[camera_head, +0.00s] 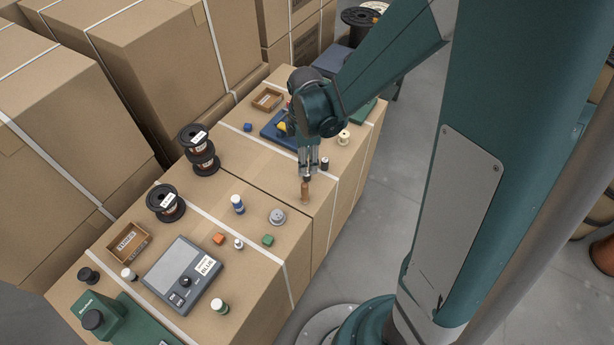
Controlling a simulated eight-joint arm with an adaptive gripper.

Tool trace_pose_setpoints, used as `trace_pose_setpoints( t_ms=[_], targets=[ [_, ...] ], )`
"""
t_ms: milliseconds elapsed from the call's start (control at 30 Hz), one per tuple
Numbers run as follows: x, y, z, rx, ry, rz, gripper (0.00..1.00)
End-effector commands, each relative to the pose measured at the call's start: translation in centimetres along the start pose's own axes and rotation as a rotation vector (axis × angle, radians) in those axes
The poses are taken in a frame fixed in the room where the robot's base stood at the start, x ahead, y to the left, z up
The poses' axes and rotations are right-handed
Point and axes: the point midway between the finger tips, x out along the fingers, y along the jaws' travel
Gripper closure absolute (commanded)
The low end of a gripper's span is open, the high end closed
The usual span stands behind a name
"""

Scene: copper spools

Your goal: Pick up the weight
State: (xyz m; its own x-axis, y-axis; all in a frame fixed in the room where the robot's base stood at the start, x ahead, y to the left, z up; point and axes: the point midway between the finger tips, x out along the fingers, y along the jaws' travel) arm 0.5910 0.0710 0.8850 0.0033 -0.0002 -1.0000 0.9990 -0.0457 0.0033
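My gripper (308,173) points down over the right part of the carton top. An upright brown, wooden-looking piece with a dark top (305,191) is directly below or between its fingertips. I cannot tell whether the fingers touch it or how far apart they are. No object is clearly marked as the weight. A round grey metal disc (277,217) lies on the carton to the lower left of the gripper and looks most like one. A small pale upright piece (238,243) stands farther left.
A grey scale-like device (181,276), black spools (165,201), a small tray (128,243), a blue-white bottle (237,204), and orange (218,238) and green (267,240) blocks crowd the left. A blue tray (272,133) and a dark cylinder (324,164) are near the arm. The carton's front edge is close.

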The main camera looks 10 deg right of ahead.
Motion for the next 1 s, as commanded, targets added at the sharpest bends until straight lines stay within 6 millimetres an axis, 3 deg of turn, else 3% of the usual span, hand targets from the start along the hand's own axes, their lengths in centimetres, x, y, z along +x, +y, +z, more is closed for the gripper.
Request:
trace_pose_setpoints(
  t_ms=[267,767,1000],
  targets=[
    [1.8,0.0,0.0,0.000,0.000,0.000,0.66],
    [2.3,0.0,0.1,0.001,0.000,0.000,0.66],
    [4.5,0.0,0.3,0.001,0.000,0.000,0.66]
  ],
)
